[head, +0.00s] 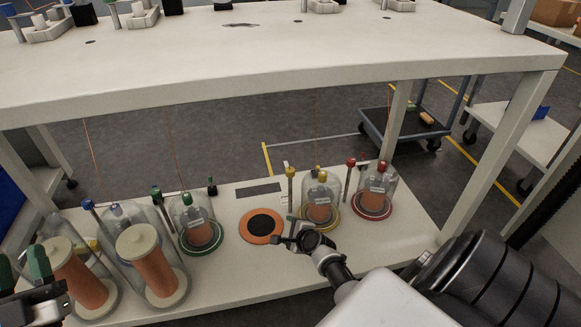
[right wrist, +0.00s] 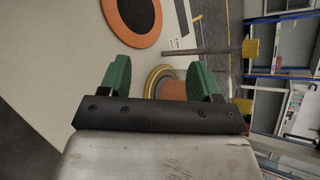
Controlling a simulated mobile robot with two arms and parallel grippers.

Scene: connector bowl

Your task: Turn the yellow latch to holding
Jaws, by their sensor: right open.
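The yellow latch (head: 291,173) shows as a slim post with a yellow top. It stands left of the clear jar with the yellow base ring (head: 333,219) on the lower shelf. In the right wrist view the grey post and its yellow end (right wrist: 252,48) lie beyond the fingertips, not between them. My right gripper (head: 289,231) is low beside the jar, its green fingers apart and empty in the right wrist view (right wrist: 163,77). The fingers partly cover the jar and its copper spool (right wrist: 174,89). My left gripper (head: 24,270) is at the lower left, its green fingers apart.
A jar with a green ring (head: 200,248) and one with a red ring (head: 372,212) flank an orange disc (head: 261,239) and the yellow-ringed jar. Copper spools (head: 153,264) stand at the left.

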